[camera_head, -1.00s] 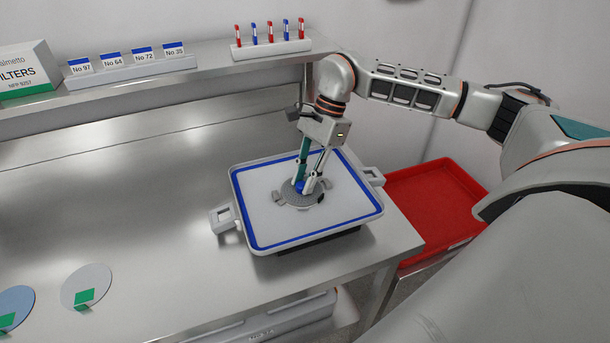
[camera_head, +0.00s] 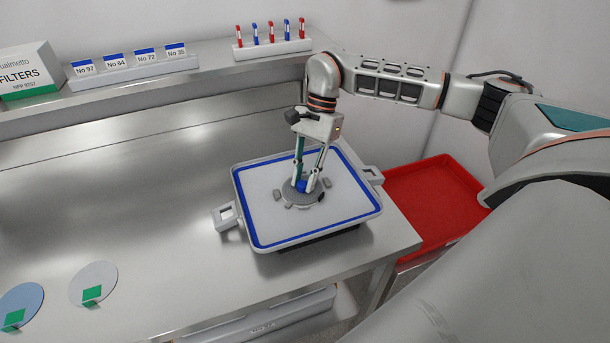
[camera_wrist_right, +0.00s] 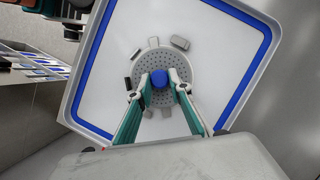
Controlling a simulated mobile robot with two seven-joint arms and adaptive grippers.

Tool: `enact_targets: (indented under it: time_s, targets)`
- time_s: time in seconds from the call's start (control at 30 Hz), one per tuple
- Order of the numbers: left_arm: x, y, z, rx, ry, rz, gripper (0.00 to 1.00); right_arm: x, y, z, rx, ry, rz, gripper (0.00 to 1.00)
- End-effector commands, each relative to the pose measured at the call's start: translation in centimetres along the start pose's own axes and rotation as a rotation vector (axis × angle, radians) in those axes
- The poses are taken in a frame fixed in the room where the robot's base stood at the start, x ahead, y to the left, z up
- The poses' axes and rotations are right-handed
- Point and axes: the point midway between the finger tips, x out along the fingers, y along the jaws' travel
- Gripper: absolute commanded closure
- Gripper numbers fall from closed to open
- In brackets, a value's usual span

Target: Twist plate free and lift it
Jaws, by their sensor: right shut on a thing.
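The plate (camera_head: 316,196) is a round grey perforated disc with a blue knob (camera_head: 302,184) at its centre. It sits in the middle of a white square panel (camera_head: 268,222) with a blue border and a grey rim. My right gripper (camera_head: 306,187) points down and is shut on the blue knob. The right wrist view shows both fingertips (camera_wrist_right: 160,82) on either side of the knob (camera_wrist_right: 159,78), over the plate (camera_wrist_right: 165,57). Several small grey tabs or clips lie around the plate's edge. I cannot tell whether the plate is clear of the panel. My left gripper is not in view.
A red bin (camera_head: 430,205) stands right of the steel table (camera_head: 130,215). Two round discs with green tabs, one white (camera_head: 95,280) and one blue (camera_head: 22,300), lie at front left. A shelf behind holds a pen rack (camera_head: 272,48), numbered cards and a filter box (camera_head: 28,72).

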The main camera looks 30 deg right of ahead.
Motion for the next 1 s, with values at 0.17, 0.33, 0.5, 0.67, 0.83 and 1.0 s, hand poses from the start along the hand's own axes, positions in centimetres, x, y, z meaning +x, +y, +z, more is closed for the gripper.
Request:
enact_targets:
  time_s: [0.17,0.33,0.5,0.67,0.83,1.0]
  targets:
    - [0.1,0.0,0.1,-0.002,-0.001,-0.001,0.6,0.3,0.1,-0.2,-0.051,0.002,0.026,1.0]
    - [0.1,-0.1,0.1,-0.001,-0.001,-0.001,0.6,0.3,0.1,-0.2,-0.05,0.002,0.026,1.0]
    - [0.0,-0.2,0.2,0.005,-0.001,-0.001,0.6,0.3,0.1,-0.2,-0.049,0.002,0.026,1.0]
    - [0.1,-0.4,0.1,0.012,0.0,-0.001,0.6,0.1,0.1,-0.1,-0.048,0.002,0.025,1.0]
    - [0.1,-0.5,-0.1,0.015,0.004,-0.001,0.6,-0.6,0.0,0.2,-0.049,0.001,0.023,1.0]
    - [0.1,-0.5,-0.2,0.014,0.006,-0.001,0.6,-1.3,0.0,0.5,-0.05,0.001,0.021,1.0]
